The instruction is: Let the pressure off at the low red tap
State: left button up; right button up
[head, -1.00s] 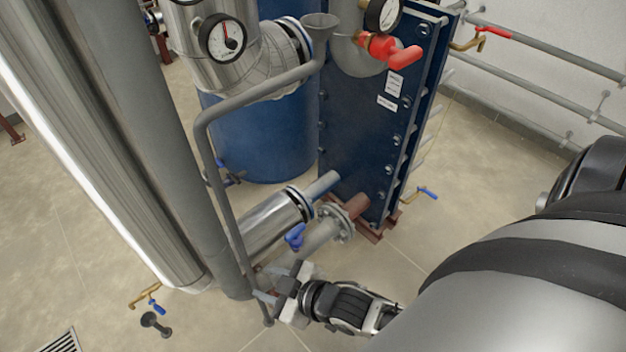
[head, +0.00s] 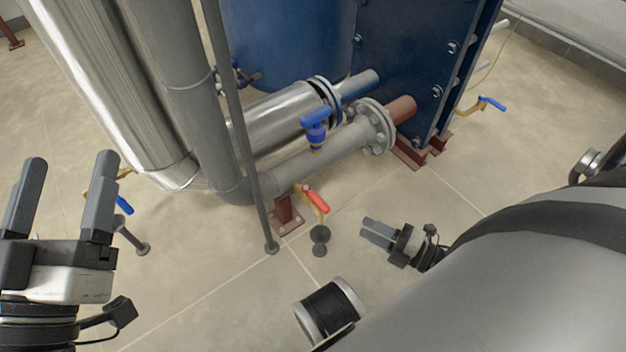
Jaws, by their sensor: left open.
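The low red tap (head: 317,199) is in the head view, below the grey lower pipe, beside a red-brown pipe foot. Its red lever slants down to the right, roughly along its brass spout. A dark round fitting (head: 320,234) is just below the spout. My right gripper (head: 366,230) is right of the tap, apart from it, with its fingers pointing left towards it. Its two fingers look close together, and I cannot tell whether a gap is between them. My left gripper (head: 69,180) is large in the left foreground, open and empty, with its fingers pointing up.
A blue-handled valve (head: 316,128) stands on the grey pipe (head: 310,165) above the tap. A thin vertical pipe (head: 240,140) comes down left of the tap. Another blue-handled tap (head: 490,104) is at the right.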

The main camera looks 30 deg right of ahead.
jog(key=b, duration=0.3)
send_near(311, 199)
jog(key=x, duration=0.8)
jog(key=shift+w+a, duration=0.25)
jog(key=shift+w, duration=0.2)
pick_arm(q)
jog(key=r+m+h, duration=0.1)
jog(key=m+h, duration=0.1)
jog(key=s+r+m+h, duration=0.1)
jog(key=r+m+h, duration=0.1)
jog(key=m, duration=0.1)
jog(key=s+r+m+h, duration=0.1)
jog(key=r+m+h, duration=0.1)
jog(key=shift+d+r+t, duration=0.15)
jog(key=shift+t, duration=0.15)
pick_arm(e)
grip_shut()
pick_arm(q)
jog(key=shift+r, duration=0.1)
